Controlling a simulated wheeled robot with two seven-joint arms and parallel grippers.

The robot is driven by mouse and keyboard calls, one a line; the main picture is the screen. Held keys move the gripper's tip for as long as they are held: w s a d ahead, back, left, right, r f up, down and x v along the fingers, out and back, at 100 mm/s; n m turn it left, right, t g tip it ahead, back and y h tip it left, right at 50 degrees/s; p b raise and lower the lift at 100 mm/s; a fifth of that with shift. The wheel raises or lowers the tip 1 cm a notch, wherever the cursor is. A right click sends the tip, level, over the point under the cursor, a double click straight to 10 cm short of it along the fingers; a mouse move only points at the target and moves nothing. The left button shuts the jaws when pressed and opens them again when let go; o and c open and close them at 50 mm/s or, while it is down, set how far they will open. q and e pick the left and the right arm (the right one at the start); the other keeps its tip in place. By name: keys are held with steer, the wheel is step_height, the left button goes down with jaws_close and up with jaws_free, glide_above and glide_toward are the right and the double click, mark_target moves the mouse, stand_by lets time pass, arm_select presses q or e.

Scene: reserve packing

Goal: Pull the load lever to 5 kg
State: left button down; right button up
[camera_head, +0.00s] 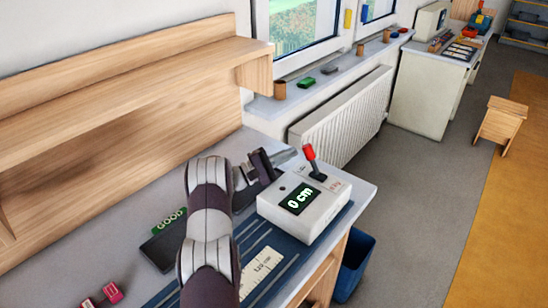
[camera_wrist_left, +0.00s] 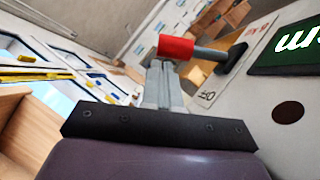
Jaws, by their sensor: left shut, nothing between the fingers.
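The load lever (camera_head: 310,157) has a red grip and a dark base. It stands on top of a white box (camera_head: 322,212) whose green display (camera_head: 300,198) reads "0 cm". The lever's red knob (camera_wrist_left: 176,47) also shows in the left wrist view, with a grey shaft running right to the dark base. My left gripper (camera_head: 292,153) is shut and empty, with its tips just left of the lever in the head view. In the wrist view the closed fingertips (camera_wrist_left: 160,68) are close to the red knob; I cannot tell whether they touch. My right gripper is not in view.
The box stands on a dark blue mat (camera_head: 252,238) near the right edge of the grey desk (camera_head: 120,235). A dark device with a green "GOOD" display (camera_head: 170,222) and a label card (camera_head: 262,270) lie nearby. A wooden shelf (camera_head: 130,85) stands behind. A blue bin (camera_head: 354,265) is on the floor.

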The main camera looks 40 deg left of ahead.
arm_select(q)
steer(key=shift+w+d+r, duration=0.15)
steer(key=shift+w+d, duration=0.2)
steer(key=shift+w, duration=0.2)
steer(key=shift+r, duration=0.15)
